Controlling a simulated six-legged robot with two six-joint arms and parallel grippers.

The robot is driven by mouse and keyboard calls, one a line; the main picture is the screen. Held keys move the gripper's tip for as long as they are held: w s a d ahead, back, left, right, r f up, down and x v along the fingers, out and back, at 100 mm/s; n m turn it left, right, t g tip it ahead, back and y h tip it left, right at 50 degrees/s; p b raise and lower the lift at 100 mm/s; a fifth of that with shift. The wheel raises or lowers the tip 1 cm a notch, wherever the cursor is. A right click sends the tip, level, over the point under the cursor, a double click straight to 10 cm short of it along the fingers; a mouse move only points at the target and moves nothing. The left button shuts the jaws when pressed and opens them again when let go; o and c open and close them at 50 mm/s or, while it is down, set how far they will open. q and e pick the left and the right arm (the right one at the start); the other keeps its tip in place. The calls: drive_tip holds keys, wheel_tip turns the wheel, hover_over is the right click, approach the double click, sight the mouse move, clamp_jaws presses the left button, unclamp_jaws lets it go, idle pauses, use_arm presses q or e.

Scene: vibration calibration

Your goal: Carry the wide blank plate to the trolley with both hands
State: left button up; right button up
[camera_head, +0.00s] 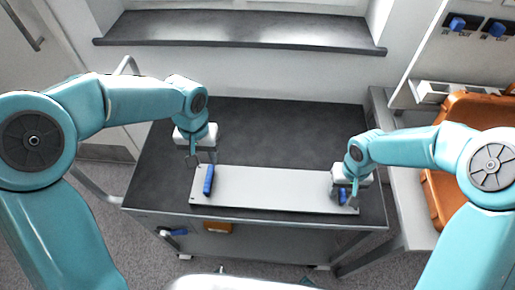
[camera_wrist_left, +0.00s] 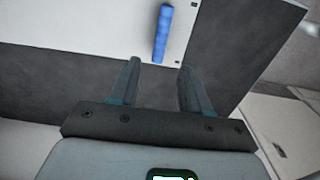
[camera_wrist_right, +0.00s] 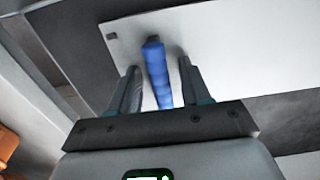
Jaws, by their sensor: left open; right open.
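The wide blank plate (camera_head: 270,187) is light grey and lies flat on the dark top of the trolley (camera_head: 270,130), along its front edge. It has a blue handle at each end. The left handle (camera_head: 208,180) stands clear in the head view. My left gripper (camera_head: 193,162) is open and empty, just behind and left of that handle; in the left wrist view the handle (camera_wrist_left: 162,34) is beyond the fingertips. My right gripper (camera_head: 344,200) is open at the right end; in the right wrist view the right handle (camera_wrist_right: 157,72) stands between its open fingers.
A window sill (camera_head: 240,32) runs along the wall behind the trolley. An orange case (camera_head: 470,140) lies on a bench at the right, below a panel with blue connectors (camera_head: 457,24). The trolley's dark top behind the plate is clear.

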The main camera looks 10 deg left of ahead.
drive_tip(key=shift+r, duration=0.4)
use_arm(q)
drive_tip(key=shift+r, duration=0.95)
use_arm(e)
wheel_tip(320, 180, up, 11)
